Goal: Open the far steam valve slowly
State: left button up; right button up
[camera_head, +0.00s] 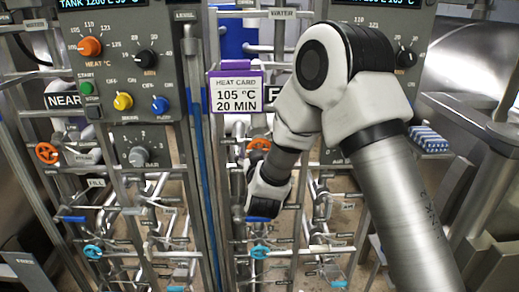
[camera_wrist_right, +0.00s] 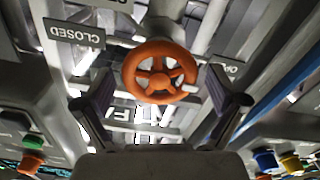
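The far steam valve is an orange handwheel (camera_head: 259,145), partly hidden by my right arm in the head view. In the right wrist view the orange wheel (camera_wrist_right: 149,86) is close ahead, between the two dark finger pads. My right gripper (camera_wrist_right: 160,91) is open, with a finger on each side of the wheel and visible gaps to the rim. In the head view the right wrist and gripper (camera_head: 266,192) point away from me, and the fingers are hidden. My left gripper is not in view.
A CLOSED plate (camera_wrist_right: 74,33) and a partly hidden OPEN plate (camera_wrist_right: 229,66) flank the wheel. Another orange handwheel (camera_head: 46,153) is on the NEAR side. Blue handwheels (camera_head: 93,252) and pipes crowd below. A heat card (camera_head: 237,92) reads 105 °C, 20 MIN.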

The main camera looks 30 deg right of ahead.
jog(key=shift+s+a, duration=0.1)
jog(key=shift+s, duration=0.05)
jog(key=v, duration=1.1)
jog(key=shift+s, duration=0.35)
jog(key=shift+f, duration=0.1)
